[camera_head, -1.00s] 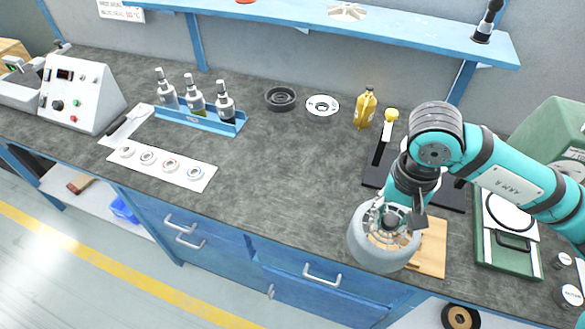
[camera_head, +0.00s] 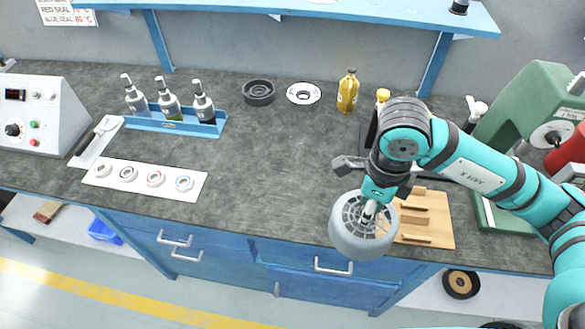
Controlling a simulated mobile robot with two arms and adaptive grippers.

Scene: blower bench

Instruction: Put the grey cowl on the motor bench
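The grey cowl (camera_head: 347,238) is a short, round grey drum with a slotted grille top, near the front edge of the dark worktop, left of a wooden board. My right gripper (camera_head: 371,206) reaches down onto the middle of the cowl from above and appears shut on its hub; the arm hides part of the grip. The cowl's lower side overlaps the blue drawer fronts. I cannot tell for certain which thing is the motor bench; a dark stand with a yellow-topped post (camera_head: 382,96) is partly hidden behind my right arm. My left gripper is not in view.
The wooden board (camera_head: 437,222) lies right of the cowl. A black ring (camera_head: 258,92), a white flanged disc (camera_head: 304,93) and a yellow bottle (camera_head: 347,92) stand at the back. A blue bottle rack (camera_head: 172,126) and white seal strip (camera_head: 128,186) are left. The middle worktop is clear.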

